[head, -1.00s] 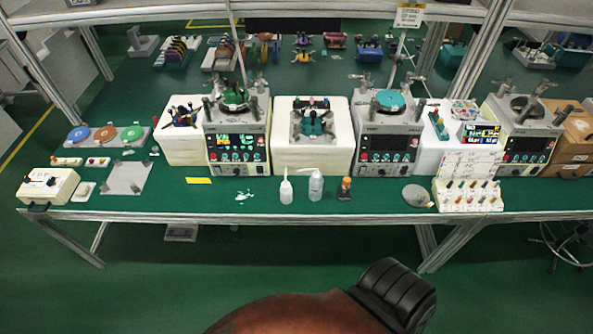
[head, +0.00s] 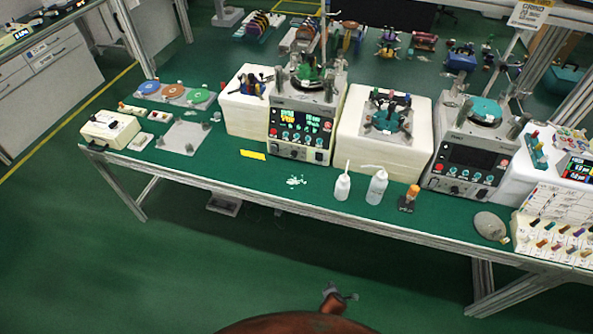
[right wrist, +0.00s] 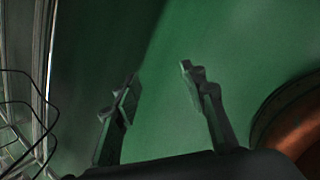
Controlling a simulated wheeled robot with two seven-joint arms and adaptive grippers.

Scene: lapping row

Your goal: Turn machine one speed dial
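The leftmost lapping machine (head: 305,112) with a lit screen (head: 300,117) stands on the green bench, in the left half of the head view. Its front panel has a red button, several small coloured controls and dark knobs along the lower strip (head: 296,151). Dial markings are too small to read, so I cannot tell which knob is the speed dial. My right gripper (right wrist: 160,78) is open and empty in the right wrist view, over green floor, with its two fingers apart. No bench control is between them. My left gripper is not seen.
White bottles (head: 376,187) and a small orange-topped bottle (head: 411,197) stand near the bench front, right of the machine. A yellow strip (head: 252,155) and white fragments (head: 296,181) lie before it. A second machine (head: 472,157) has a dark screen. Floor before the bench is clear.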

